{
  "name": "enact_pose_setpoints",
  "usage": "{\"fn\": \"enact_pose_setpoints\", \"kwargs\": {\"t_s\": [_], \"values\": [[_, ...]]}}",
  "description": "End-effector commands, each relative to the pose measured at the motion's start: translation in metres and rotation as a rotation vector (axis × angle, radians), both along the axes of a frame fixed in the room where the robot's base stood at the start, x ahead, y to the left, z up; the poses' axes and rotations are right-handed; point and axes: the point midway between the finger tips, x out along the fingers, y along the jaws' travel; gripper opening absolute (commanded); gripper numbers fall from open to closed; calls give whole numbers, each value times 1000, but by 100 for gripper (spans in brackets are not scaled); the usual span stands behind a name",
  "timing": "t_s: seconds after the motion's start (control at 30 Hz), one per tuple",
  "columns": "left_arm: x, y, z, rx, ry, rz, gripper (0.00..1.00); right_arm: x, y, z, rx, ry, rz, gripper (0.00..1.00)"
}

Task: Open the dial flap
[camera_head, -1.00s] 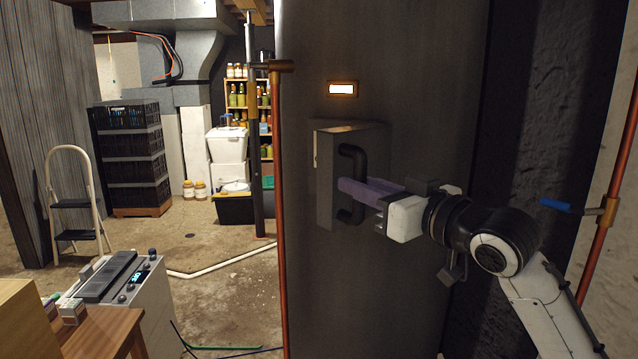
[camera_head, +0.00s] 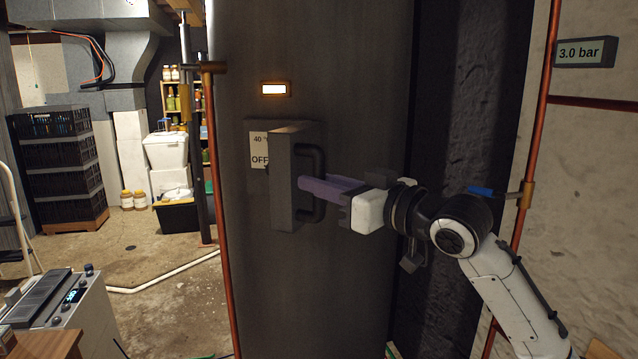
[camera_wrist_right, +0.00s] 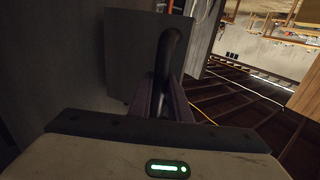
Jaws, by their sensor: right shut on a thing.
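The dial flap (camera_head: 284,185) is a dark grey box-like cover with a black bar handle (camera_head: 318,160), on the tall dark grey cabinet. It stands swung partly out, and a pale label (camera_head: 259,150) reading "40" and "OFF" shows to its left. My right gripper (camera_head: 308,187) has its purple fingers shut on the handle. In the right wrist view, the black handle (camera_wrist_right: 172,55) runs between the two fingers (camera_wrist_right: 165,100), with the grey flap (camera_wrist_right: 135,50) behind it. The dial itself is mostly hidden by the flap. My left gripper is not in view.
A lit indicator (camera_head: 275,89) sits above the flap. A copper pipe (camera_head: 222,200) runs along the cabinet's left edge. At right are another pipe with a blue-handled valve (camera_head: 481,191) and a "3.0 bar" display (camera_head: 584,52). Floor (camera_head: 170,295) at left is mostly free.

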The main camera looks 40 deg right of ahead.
Motion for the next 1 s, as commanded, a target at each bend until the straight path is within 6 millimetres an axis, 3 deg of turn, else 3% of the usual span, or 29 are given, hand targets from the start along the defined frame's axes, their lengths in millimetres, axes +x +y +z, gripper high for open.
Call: {"fn": "enact_pose_setpoints", "kwargs": {"t_s": [0.07,0.1,0.13,0.57,0.67,1.0], "values": [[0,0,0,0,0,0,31,1,-6,1,0,-2,-14,0],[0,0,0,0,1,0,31,1,-6,2,0,-3,-14,24],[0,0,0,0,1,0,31,1,-5,2,0,-3,-13,25],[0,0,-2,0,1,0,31,-2,-2,0,1,-2,-5,25],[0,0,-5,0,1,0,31,-11,-3,-1,0,-2,-6,25],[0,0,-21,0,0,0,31,-67,-10,-2,1,-2,-7,25]]}}
